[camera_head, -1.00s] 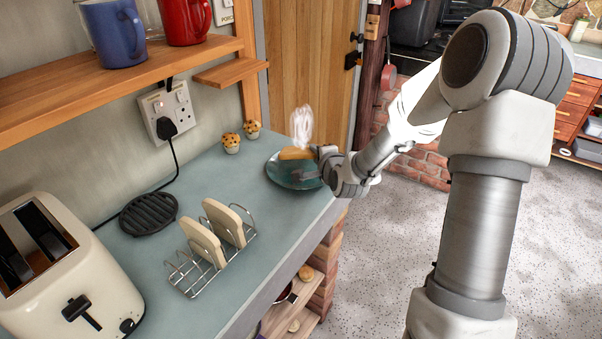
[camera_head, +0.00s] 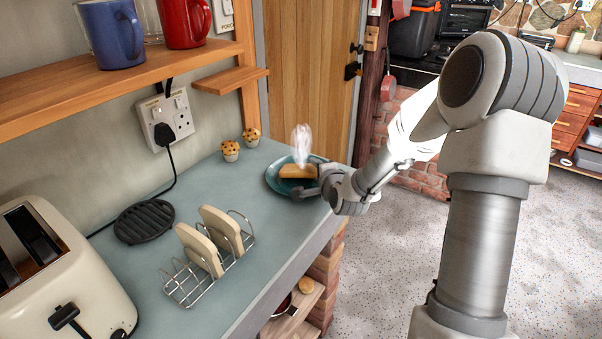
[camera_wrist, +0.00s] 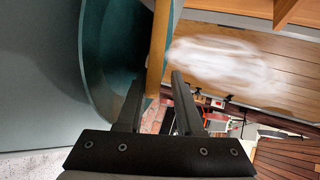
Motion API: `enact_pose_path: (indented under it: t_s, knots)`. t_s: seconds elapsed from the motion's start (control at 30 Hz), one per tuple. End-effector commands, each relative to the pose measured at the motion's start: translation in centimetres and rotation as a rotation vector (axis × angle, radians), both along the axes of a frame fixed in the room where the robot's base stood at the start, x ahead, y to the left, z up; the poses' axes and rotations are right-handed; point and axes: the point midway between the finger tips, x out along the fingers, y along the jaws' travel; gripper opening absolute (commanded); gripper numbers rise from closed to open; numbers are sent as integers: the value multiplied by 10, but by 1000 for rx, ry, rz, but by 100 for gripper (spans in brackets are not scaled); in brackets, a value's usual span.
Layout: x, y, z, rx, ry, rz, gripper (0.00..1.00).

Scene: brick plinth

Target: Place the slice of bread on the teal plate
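The slice of bread (camera_head: 297,171), tan with a browner crust, lies flat over the teal plate (camera_head: 274,181) at the far end of the counter. In the wrist view the bread (camera_wrist: 158,45) shows edge-on as a brown strip, beside the plate (camera_wrist: 95,62). I cannot tell whether it touches the plate everywhere. My gripper (camera_head: 318,180) is at the bread's near right edge. In the wrist view its two fingers (camera_wrist: 157,82) stand apart on either side of the bread's edge, with gaps showing. The gripper looks open.
A wire rack (camera_head: 190,284) with two pale slices stands nearer on the counter (camera_head: 185,215). A toaster (camera_head: 75,270), a black trivet (camera_head: 144,221) and two muffins (camera_head: 230,150) are leftward. A whitish wisp (camera_head: 301,143) shows above the bread. A shelf (camera_head: 110,80) overhangs at left.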

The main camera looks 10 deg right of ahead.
Motion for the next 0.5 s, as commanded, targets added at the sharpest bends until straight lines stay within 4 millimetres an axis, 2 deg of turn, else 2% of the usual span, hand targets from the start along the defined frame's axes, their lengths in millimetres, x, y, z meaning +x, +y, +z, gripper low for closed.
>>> enact_pose_path:
  t_s: [0.5]
  knots:
    - [-54,-4,23,0,0,-1,35]
